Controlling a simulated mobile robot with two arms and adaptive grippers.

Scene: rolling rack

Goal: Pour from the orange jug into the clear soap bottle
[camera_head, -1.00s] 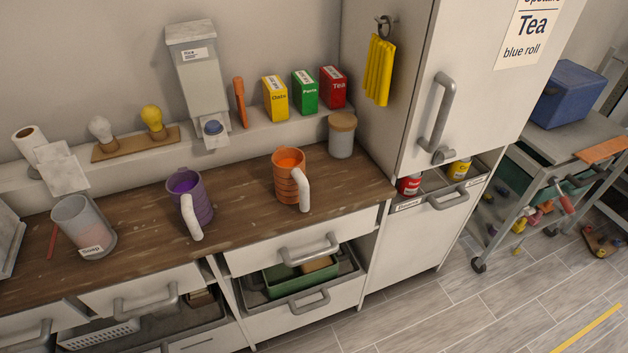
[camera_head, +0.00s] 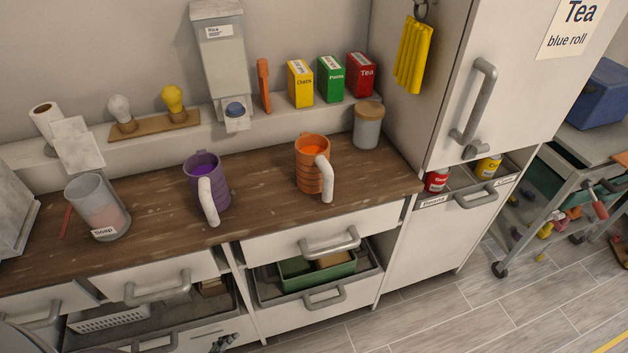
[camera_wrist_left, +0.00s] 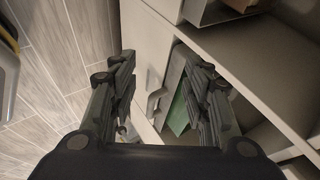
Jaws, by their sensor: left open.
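The orange jug (camera_head: 313,170), with orange contents and a white handle, stands upright on the wooden counter. The clear soap bottle (camera_head: 98,208) is a clear, wide vessel labelled Soap, with pinkish contents low inside. It stands at the counter's left part. My left gripper (camera_wrist_left: 162,95) is open and empty in the left wrist view, in front of the drawer fronts. A dark tip of it (camera_head: 225,343) shows at the head view's bottom edge, below the counter and away from both vessels. My right gripper is not in view.
A purple jug (camera_head: 207,183) stands between bottle and orange jug. A lidded jar (camera_head: 368,125) is behind right. The rice dispenser (camera_head: 220,65) hangs over the shelf. An open drawer with a green bin (camera_head: 312,273) sticks out below. Counter between the two jugs is clear.

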